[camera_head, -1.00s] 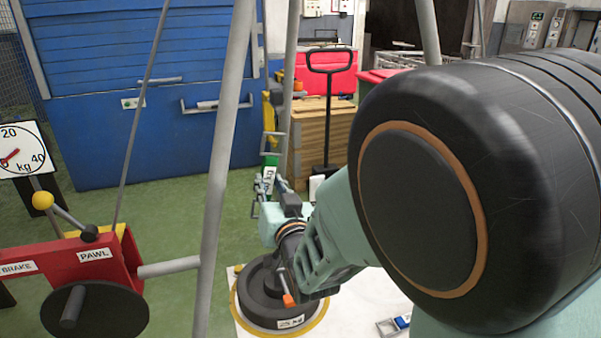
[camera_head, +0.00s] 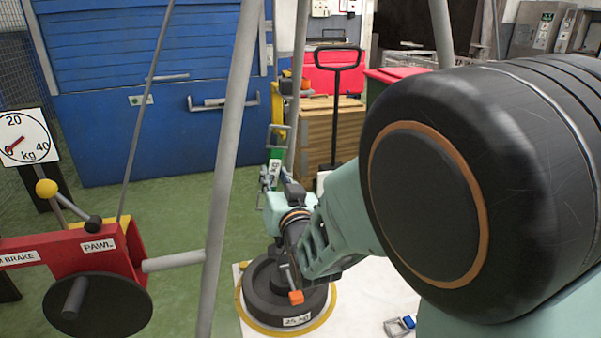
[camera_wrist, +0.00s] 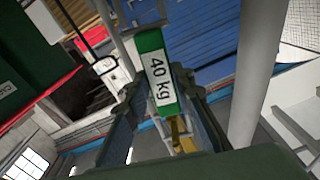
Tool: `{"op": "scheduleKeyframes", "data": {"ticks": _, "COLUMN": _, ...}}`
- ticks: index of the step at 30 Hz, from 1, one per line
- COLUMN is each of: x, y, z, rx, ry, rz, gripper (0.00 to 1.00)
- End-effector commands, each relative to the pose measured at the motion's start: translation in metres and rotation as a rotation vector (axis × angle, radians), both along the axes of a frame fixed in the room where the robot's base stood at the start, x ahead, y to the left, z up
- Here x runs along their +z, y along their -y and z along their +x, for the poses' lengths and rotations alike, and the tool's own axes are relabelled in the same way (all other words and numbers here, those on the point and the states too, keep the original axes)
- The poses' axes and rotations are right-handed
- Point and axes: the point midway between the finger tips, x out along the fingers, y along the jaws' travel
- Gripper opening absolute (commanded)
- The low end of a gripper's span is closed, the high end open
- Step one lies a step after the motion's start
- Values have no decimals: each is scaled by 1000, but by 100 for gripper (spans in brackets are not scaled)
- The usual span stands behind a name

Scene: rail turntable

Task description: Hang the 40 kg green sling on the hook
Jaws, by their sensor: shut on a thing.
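The green sling (camera_wrist: 152,50) with its white "40 kg" label fills the middle of the wrist view, between my two fingers. In the head view the sling (camera_head: 276,157) is a small green strip with a grey loop above it. My gripper (camera_head: 271,178) is shut on the sling and holds it up above the floor. A yellow piece (camera_head: 277,100) shows just above the sling in the head view, and a yellow piece (camera_wrist: 181,132) lies beyond it in the wrist view. I cannot tell whether either is the hook, or whether the sling touches it.
A grey frame leg (camera_head: 228,170) stands left of my arm. A red winch (camera_head: 65,255) and a dial (camera_head: 25,138) reading about zero are at left. A dark 25 kg weight (camera_head: 285,298) lies below my gripper. A wooden crate (camera_head: 330,135) stands behind.

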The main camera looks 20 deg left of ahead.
Motion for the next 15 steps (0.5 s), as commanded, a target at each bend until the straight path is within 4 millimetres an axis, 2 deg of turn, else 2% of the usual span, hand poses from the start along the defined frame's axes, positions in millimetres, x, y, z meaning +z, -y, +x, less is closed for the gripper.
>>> {"op": "scheduleKeyframes", "data": {"ticks": 13, "x": 1, "y": 0, "z": 0, "rx": 0, "ry": 1, "rz": 2, "gripper": 0}}
{"op": "scheduleKeyframes", "data": {"ticks": 14, "x": 1, "y": 0, "z": 0, "rx": 0, "ry": 1, "rz": 2, "gripper": 26}}
{"op": "scheduleKeyframes", "data": {"ticks": 15, "x": 1, "y": 0, "z": 0, "rx": 0, "ry": 1, "rz": 2, "gripper": 30}}
